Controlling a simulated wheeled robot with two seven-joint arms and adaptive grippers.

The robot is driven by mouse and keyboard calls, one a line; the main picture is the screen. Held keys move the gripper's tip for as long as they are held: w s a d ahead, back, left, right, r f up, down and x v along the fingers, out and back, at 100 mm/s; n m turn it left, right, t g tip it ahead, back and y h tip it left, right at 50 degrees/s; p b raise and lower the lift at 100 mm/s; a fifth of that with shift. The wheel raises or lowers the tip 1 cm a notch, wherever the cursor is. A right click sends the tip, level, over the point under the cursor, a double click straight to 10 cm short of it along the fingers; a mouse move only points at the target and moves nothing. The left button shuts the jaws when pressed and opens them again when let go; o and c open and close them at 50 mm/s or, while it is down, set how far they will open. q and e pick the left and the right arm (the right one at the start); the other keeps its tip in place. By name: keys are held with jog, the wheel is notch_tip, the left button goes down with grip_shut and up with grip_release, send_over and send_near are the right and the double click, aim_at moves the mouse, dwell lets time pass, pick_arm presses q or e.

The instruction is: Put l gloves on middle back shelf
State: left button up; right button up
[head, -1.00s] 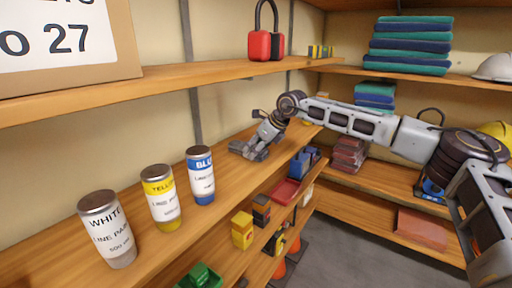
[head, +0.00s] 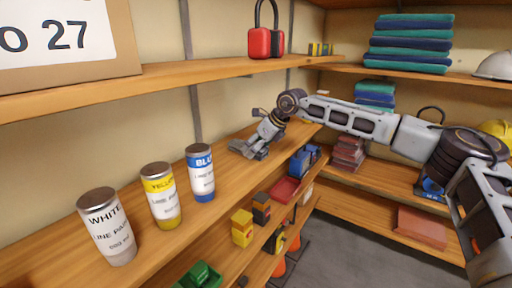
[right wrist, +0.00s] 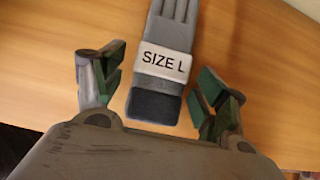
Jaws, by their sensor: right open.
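The size L gloves, a grey bundle with a white "SIZE L" band (right wrist: 165,62) and a dark cuff, lie on a wooden shelf (right wrist: 260,60) in the right wrist view. My right gripper (right wrist: 158,92) is open, its green-padded fingers on either side of the gloves' cuff end and apart from it. In the head view my right gripper (head: 262,138) is low over the middle board (head: 140,245) of the left shelving, past the paint cans. The back shelving's middle board (head: 390,178) is partly hidden by my right arm. My left gripper is out of view.
White (head: 107,228), yellow (head: 161,197) and blue (head: 201,174) paint cans stand along the left middle board. Blue-green folded cloths (head: 374,95) and reddish folded cloths (head: 348,153) sit on the back shelving.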

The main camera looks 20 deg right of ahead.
jog(key=b+v, duration=0.2)
jog(key=v, duration=1)
jog(key=shift+f, duration=0.1)
dwell(0.7)
